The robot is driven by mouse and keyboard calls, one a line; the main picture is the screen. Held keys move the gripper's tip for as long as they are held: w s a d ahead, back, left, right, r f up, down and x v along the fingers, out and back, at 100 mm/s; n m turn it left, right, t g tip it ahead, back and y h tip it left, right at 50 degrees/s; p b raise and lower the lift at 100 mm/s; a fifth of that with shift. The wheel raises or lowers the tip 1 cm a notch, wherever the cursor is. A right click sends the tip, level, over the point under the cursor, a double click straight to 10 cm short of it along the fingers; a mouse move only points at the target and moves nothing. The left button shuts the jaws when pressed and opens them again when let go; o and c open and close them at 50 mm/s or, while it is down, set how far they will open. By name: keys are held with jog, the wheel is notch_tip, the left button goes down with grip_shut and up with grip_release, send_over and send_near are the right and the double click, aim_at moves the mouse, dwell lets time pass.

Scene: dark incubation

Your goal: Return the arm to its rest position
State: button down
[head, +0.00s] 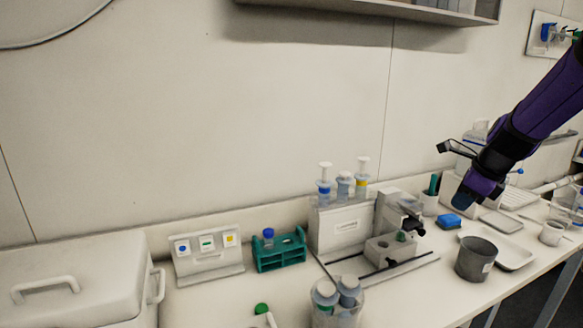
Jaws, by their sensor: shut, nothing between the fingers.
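My arm is purple and black and reaches in from the upper right of the head view. My gripper (466,196) is at its lower end, pointing down above the right part of the bench. It is small and dark here, and the fingers show no gap. I see nothing held in it.
A white bench (408,295) runs along the wall. On it stand a lidded white box (75,280), a green tube rack (280,252), a white device (340,226) with bottles on top, and a white tray (517,256). A shelf (420,12) hangs above.

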jog(key=s+a+r+n, duration=0.3)
jog(key=s+n, duration=0.5)
jog(key=s, duration=0.1)
jog(key=s+a+r+n+h, duration=0.1)
jog(key=s+a+r+n, duration=0.3)
jog(key=s+n, duration=0.5)
jog(key=s+a+r+n+t+h, duration=0.1)
jog(key=s+a+r+n, duration=0.2)
jog(key=s+n, duration=0.5)
jog(key=shift+s+a+r+n, duration=0.15)
jog(key=shift+s+n, duration=0.25)
jog(key=shift+n, duration=0.3)
